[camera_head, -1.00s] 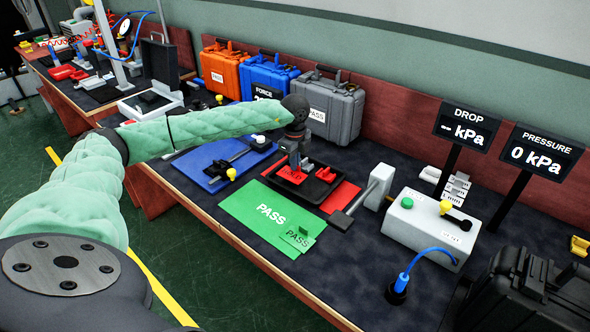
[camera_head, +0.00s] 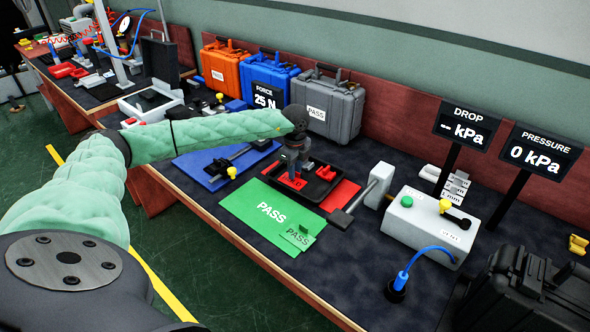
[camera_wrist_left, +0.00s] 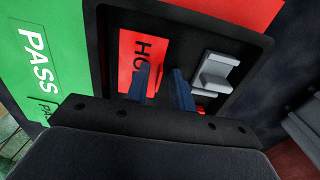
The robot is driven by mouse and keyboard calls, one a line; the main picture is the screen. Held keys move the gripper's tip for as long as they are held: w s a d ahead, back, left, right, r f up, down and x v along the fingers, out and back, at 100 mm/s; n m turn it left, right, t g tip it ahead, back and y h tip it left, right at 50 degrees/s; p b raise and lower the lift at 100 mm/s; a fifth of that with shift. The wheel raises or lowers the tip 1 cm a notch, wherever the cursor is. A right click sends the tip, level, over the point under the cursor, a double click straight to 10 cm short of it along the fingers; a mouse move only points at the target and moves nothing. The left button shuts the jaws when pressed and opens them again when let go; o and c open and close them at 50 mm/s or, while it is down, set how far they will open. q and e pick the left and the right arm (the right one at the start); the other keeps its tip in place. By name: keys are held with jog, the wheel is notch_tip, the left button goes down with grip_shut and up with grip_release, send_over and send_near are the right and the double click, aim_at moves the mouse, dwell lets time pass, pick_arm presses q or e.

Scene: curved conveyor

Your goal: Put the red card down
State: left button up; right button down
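The red card (camera_wrist_left: 140,48), lettered "HO" with the rest hidden, lies flat in a black tray (camera_wrist_left: 102,15) in the left wrist view. In the head view the tray (camera_head: 340,178) rests on a red mat (camera_head: 342,196), and a red patch (camera_head: 294,183) shows by my fingers. My left gripper (camera_wrist_left: 160,82) points down into the tray. Its two blue fingers stand apart, one overlapping the card's edge, with nothing visible clamped between them. Whether they touch the card I cannot tell. My right gripper is not in view.
A green PASS mat (camera_head: 262,212) with a small PASS card (camera_head: 297,238) is beside the tray. A grey piece (camera_wrist_left: 216,70) is in the tray. A handled tool (camera_head: 340,219) and a white box (camera_head: 430,230) stand to the right. Cases (camera_head: 333,105) line the back.

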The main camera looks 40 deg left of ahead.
pick_arm(q)
jog(key=shift+r, duration=0.15)
